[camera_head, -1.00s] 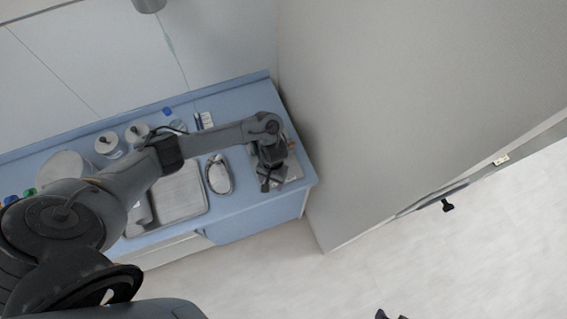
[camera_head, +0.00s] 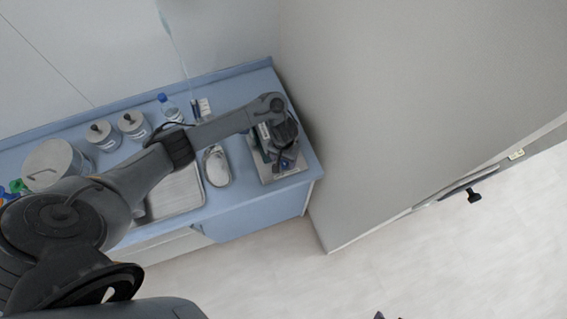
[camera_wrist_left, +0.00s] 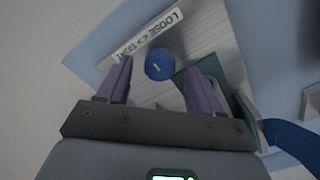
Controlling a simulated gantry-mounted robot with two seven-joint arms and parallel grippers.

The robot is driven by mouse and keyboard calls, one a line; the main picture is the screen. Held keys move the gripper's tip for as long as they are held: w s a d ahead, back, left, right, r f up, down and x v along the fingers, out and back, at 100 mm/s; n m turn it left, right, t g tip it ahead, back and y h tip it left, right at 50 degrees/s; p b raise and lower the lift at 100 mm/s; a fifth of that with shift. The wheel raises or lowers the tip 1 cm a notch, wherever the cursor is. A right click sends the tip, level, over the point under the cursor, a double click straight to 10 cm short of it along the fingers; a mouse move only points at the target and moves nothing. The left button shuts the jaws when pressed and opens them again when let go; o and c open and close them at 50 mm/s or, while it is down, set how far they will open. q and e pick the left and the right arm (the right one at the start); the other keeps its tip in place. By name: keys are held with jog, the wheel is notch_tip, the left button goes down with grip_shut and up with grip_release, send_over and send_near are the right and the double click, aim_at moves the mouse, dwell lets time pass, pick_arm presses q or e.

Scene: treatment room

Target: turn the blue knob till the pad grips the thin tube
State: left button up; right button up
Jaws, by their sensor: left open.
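The blue knob (camera_wrist_left: 159,64) is round, with a pale mark on top, on a metal plate (camera_wrist_left: 226,42) in the left wrist view. A white label (camera_wrist_left: 146,36) beside it has LOOSE and TIGHT on it. My left gripper (camera_wrist_left: 160,84) is open; its two purple fingers lie on either side of the knob's near side in the picture, with gaps. I cannot tell its height over the knob. In the head view the knob (camera_head: 284,163) shows just at my left gripper (camera_head: 287,158). I cannot make out the pad or the thin tube's grip; a dark teal part (camera_wrist_left: 240,100) stands beside the knob.
The plate is at the right end of a blue counter (camera_head: 240,205), close to a grey wall panel (camera_head: 400,100). A metal dish (camera_head: 217,167), a tray (camera_head: 182,195), lidded jars (camera_head: 103,136) and a bottle (camera_head: 170,108) stand to the left. A blue strap (camera_wrist_left: 292,138) curves at the wrist view's right.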

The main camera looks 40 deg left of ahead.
pick_arm(q)
jog(key=shift+f, duration=0.85)
jog(key=c, duration=1.1)
jog(key=shift+o, duration=0.2)
jog(key=shift+r, duration=0.1)
